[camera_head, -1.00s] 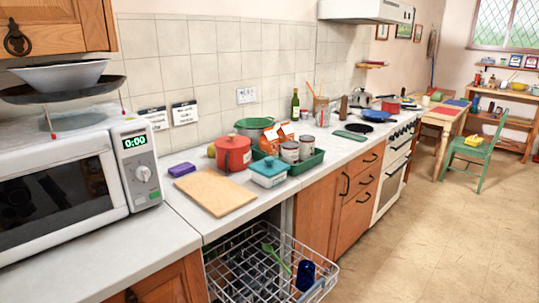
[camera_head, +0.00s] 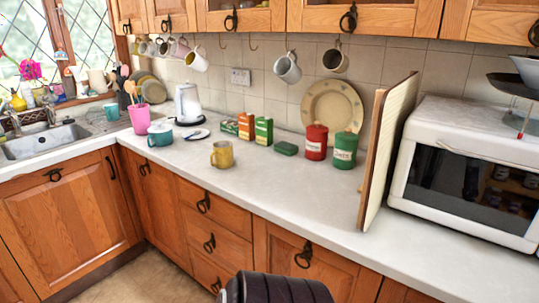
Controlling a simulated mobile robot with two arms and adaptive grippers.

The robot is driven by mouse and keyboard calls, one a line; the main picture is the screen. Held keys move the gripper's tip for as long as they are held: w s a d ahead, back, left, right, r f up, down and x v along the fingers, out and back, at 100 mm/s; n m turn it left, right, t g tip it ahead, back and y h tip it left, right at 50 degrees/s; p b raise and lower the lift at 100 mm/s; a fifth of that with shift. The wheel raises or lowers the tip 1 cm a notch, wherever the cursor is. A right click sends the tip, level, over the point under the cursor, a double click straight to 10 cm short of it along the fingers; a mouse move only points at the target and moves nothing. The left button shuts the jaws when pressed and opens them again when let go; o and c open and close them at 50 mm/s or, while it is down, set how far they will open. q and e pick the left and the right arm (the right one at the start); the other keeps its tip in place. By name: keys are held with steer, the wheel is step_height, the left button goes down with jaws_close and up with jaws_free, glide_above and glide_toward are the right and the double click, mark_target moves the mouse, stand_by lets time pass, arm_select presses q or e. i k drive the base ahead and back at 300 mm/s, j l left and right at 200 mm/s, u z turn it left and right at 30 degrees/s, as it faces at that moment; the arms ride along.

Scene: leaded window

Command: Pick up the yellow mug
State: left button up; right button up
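The yellow mug (camera_head: 222,155) stands upright on the white counter, left of the middle of the head view. A black ribbed part of my own body shows at the bottom edge. No fingertips of either gripper are in view, and nothing is touching the mug.
Behind the mug stand small boxes (camera_head: 263,131), a green block (camera_head: 286,148), a red canister (camera_head: 316,142) and a green canister (camera_head: 345,150). To its left are a teal pot (camera_head: 160,134) and a pink holder (camera_head: 139,118). An upright board (camera_head: 386,150) and microwave (camera_head: 470,170) stand right. The counter before the mug is clear.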

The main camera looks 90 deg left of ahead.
mark_target(223, 153)
steer(key=u, duration=3.1)
steer(key=i+j+z, duration=0.15)
steer(key=i+j, duration=0.3)
steer(key=i, duration=0.15)
